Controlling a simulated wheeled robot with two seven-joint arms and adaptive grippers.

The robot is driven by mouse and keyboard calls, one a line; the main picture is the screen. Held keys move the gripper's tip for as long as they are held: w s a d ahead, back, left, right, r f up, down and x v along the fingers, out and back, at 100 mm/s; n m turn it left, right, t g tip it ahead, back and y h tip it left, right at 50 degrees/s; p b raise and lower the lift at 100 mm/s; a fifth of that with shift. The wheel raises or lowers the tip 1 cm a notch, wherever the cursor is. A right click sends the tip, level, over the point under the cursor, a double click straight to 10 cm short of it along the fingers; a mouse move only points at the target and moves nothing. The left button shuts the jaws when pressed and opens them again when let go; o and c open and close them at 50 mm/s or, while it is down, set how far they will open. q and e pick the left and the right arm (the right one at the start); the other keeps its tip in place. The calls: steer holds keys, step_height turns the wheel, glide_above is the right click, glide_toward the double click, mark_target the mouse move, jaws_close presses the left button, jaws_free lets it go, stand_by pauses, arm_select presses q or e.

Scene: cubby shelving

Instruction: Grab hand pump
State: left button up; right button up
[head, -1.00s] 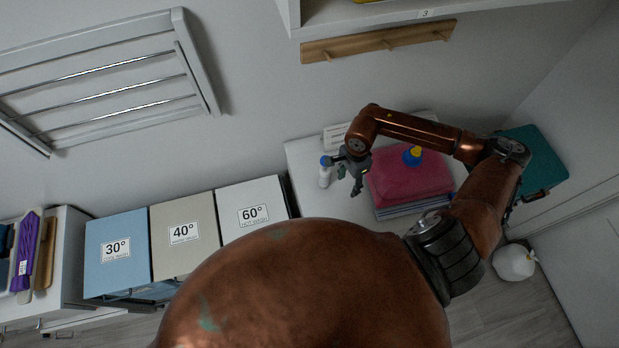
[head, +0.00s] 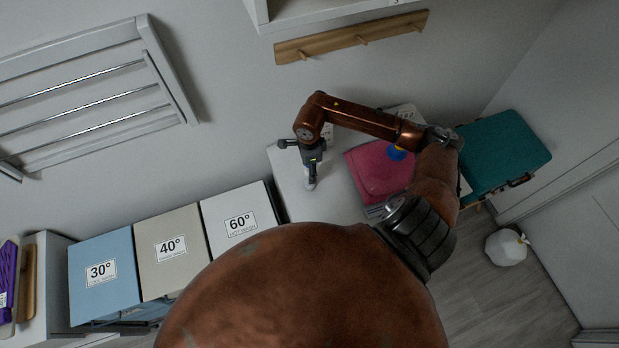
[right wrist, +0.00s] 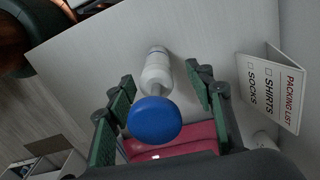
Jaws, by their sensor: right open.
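The hand pump (right wrist: 157,72) is a white cylinder with a round blue top. It stands on a white surface, between the two fingers of my right gripper (right wrist: 158,78) in the right wrist view. The fingers are apart, one on each side of the pump, and I see a gap on both sides. In the head view my right gripper (head: 312,158) is over the pump and hides most of it; a bit of its white body (head: 309,184) shows below. My left gripper is not in view.
A pink folded item (head: 378,172) with a blue and yellow object (head: 397,152) on it lies to the right. A teal case (head: 503,150) is further right. A packing list card (right wrist: 270,88) stands near the pump. Labelled laundry bins (head: 172,247) stand left.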

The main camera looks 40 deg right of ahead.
steer(key=shift+s+f+p, duration=0.2)
steer(key=shift+f+p, duration=0.35)
steer(key=shift+f, duration=1.55)
steer(key=shift+c, duration=0.3)
jaws_close()
